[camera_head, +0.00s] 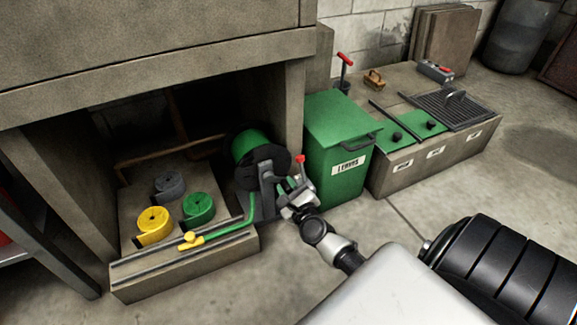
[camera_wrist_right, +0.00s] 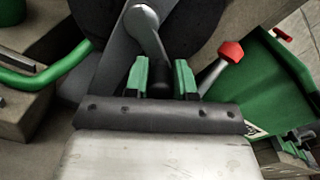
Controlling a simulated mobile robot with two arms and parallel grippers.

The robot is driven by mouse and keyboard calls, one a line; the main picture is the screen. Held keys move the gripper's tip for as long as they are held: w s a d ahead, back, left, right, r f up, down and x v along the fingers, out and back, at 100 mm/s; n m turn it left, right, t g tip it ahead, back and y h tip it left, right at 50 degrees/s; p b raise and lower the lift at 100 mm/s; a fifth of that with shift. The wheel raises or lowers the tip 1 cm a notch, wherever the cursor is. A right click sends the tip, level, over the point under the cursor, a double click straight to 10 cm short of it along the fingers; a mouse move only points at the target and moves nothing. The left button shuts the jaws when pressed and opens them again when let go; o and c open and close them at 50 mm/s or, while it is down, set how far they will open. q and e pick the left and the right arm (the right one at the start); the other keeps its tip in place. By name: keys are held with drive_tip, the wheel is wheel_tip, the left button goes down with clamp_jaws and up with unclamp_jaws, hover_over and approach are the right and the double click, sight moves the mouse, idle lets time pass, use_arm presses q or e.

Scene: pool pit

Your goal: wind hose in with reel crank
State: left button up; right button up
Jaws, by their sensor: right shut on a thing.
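The hose reel (camera_head: 262,160) has a black flange and a green drum, and stands at the right end of a low concrete bench under the overhang. The green hose (camera_head: 236,226) comes down from the reel and runs left to a yellow nozzle (camera_head: 190,240) on the bench front. It also shows at the left in the right wrist view (camera_wrist_right: 40,76). My right gripper (camera_head: 287,196) is at the reel's front. In the right wrist view, its green-padded fingers (camera_wrist_right: 161,78) are shut on the dark grip of the grey crank (camera_wrist_right: 146,28). My left gripper is not in view.
A red-knobbed lever (camera_head: 300,160) stands beside the crank. A green bin (camera_head: 332,130) stands close to the right. Yellow, green and grey rolls (camera_head: 155,222) lie on the bench left of the reel. Open floor lies in front.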

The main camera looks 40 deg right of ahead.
drive_tip(key=shift+a+f+m, duration=0.15)
drive_tip(key=shift+f+m, duration=0.1)
drive_tip(key=shift+m, duration=0.35)
drive_tip(key=o, duration=0.9)
drive_tip(key=shift+o, duration=0.2)
drive_tip(key=p+v, duration=0.1)
drive_tip(key=v, duration=1)
drive_tip(key=shift+p, duration=0.3)
